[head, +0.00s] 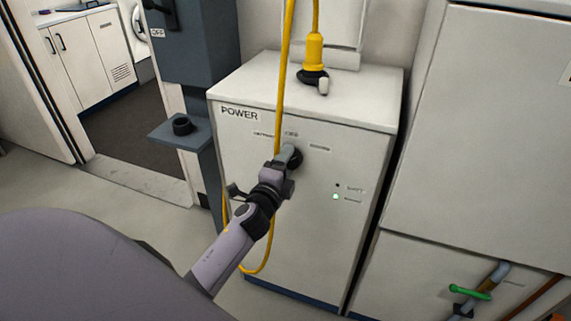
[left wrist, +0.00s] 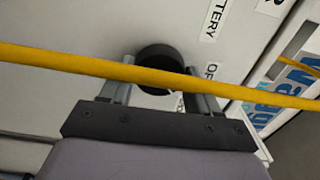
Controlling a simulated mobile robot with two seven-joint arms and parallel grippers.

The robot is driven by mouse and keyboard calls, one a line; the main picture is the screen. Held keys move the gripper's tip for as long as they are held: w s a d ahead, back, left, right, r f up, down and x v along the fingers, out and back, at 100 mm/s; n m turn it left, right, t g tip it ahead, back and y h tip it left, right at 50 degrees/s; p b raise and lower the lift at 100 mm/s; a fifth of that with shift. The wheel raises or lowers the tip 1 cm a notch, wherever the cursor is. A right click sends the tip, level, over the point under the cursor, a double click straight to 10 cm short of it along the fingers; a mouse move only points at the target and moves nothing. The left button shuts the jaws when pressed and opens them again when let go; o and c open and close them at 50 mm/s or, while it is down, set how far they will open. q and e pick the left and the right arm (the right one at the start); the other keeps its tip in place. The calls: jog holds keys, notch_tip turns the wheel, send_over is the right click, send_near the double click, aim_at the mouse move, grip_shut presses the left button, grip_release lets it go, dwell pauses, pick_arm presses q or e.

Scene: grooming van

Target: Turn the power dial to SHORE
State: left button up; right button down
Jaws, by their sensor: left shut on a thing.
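The black power dial (head: 297,159) is on the front of the white cabinet marked POWER (head: 310,240). Small labels stand around it, one at left, one above and one at right; in the left wrist view BATTERY and part of OFF can be read. My left gripper (head: 289,155) is shut on the dial. In the left wrist view the dial (left wrist: 157,58) sits between the two fingers (left wrist: 163,92). The gripper covers part of the dial, and I cannot tell which label it points to. My right gripper is not in view.
A yellow cable (head: 283,90) hangs down the cabinet front close to my left gripper and crosses the left wrist view (left wrist: 150,73). A yellow plug (head: 315,52) stands on the cabinet top. Of two small lamps, the lower (head: 335,197) glows green. A grey shelf (head: 165,136) juts out at left.

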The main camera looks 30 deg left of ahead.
pick_arm(q)
jog(key=shift+r, duration=0.15)
jog(key=o, duration=1.1)
jog(key=shift+c, duration=0.2)
jog(key=v, duration=0.7)
jog(key=shift+s, duration=0.1)
